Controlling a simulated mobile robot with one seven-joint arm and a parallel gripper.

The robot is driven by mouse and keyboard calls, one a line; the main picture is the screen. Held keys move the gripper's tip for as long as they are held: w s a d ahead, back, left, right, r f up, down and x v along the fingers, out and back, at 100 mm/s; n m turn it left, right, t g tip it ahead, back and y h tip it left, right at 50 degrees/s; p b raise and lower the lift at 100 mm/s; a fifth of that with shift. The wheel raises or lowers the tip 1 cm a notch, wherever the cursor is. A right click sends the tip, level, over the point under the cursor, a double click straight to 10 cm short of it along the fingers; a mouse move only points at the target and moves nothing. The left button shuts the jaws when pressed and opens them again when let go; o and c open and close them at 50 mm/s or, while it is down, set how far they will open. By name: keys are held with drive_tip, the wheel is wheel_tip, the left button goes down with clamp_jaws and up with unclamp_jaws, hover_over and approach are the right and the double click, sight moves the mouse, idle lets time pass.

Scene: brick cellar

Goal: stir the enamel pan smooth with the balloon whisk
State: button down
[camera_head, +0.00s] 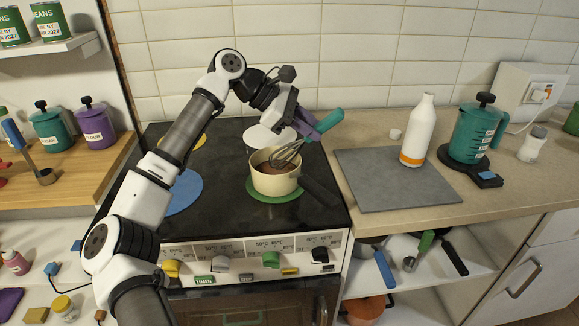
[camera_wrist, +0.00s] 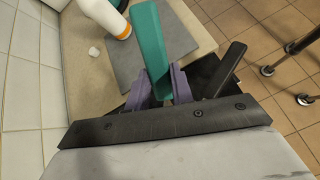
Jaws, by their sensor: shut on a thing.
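The cream enamel pan (camera_head: 262,184) sits on a green round pad on the dark stove top, with brown contents inside. Its black handle (camera_head: 320,191) points to the lower right; a black handle also shows in the wrist view (camera_wrist: 226,68). The balloon whisk (camera_head: 289,152) has a teal handle (camera_wrist: 150,45) and wire loops that reach down into the pan at a tilt. My gripper (camera_head: 307,128) is above the pan's right side. Its purple fingers (camera_wrist: 168,84) are shut on the whisk's handle. The whisk's lower tip is hidden in the pan.
A grey board (camera_head: 390,182) lies on the counter right of the stove, with a white bottle (camera_head: 418,130) on it. A teal lidded jug (camera_head: 474,132) stands further right. Blue (camera_head: 184,192), white and yellow pads lie on the stove. Knobs line its front.

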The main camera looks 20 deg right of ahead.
sight(337, 111)
drive_tip(key=shift+s+d+r+p, duration=0.3)
drive_tip(key=shift+s+d+r, duration=0.4)
drive_tip(key=shift+r, duration=0.3)
drive_tip(key=shift+s+d+r+p, duration=0.35)
drive_tip(key=shift+s+d+r, duration=0.3)
drive_tip(key=shift+r, duration=0.4)
drive_tip(key=shift+s+d+r+p, duration=0.3)
drive_tip(key=shift+s+d+r, duration=0.35)
drive_tip(key=shift+r, duration=0.35)
drive_tip(key=shift+a, duration=0.1)
wheel_tip(337, 111, up, 4)
drive_tip(key=p, duration=0.3)
